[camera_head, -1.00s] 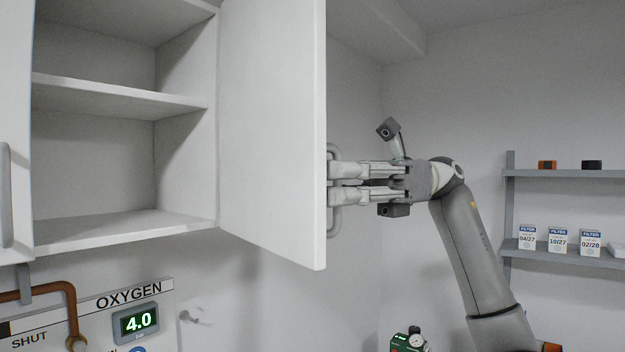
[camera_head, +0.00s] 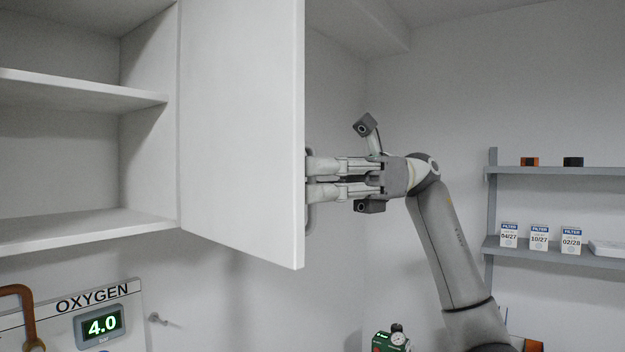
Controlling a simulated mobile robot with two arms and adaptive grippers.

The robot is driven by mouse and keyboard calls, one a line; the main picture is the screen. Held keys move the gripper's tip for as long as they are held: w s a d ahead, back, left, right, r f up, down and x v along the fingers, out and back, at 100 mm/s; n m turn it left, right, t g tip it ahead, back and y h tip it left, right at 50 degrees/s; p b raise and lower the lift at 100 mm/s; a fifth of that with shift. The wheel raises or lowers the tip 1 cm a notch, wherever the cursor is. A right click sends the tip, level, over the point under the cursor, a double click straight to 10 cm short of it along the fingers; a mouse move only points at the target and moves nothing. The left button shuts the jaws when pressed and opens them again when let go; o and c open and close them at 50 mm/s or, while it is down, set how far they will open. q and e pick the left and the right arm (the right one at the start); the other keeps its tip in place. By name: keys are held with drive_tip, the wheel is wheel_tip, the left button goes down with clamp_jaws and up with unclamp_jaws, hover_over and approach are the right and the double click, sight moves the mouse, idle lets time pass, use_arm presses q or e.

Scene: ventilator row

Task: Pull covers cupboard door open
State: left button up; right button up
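The white cupboard door (camera_head: 240,130) stands wide open, hinged at the right side of the cupboard (camera_head: 75,222). The cupboard's shelves show and are empty. My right gripper (camera_head: 312,179) is at the outer face of the door, near its free edge. A grey bar handle (camera_head: 310,218) shows partly behind the door edge, at the fingertips. The fingers lie one above the other with a narrow gap, and their tips are partly hidden by the door. Whether they are closed on the handle is not clear. My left gripper is not in view.
An oxygen panel (camera_head: 135,290) with a lit display (camera_head: 101,326) is on the wall below the cupboard. A grey shelf (camera_head: 565,250) with filter boxes (camera_head: 539,238) is at the right. A green device with a gauge (camera_head: 392,340) stands at the bottom.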

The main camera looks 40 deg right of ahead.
drive_tip(key=shift+o, duration=0.6)
drive_tip(key=d, duration=1.2)
drive_tip(key=shift+w, duration=0.25)
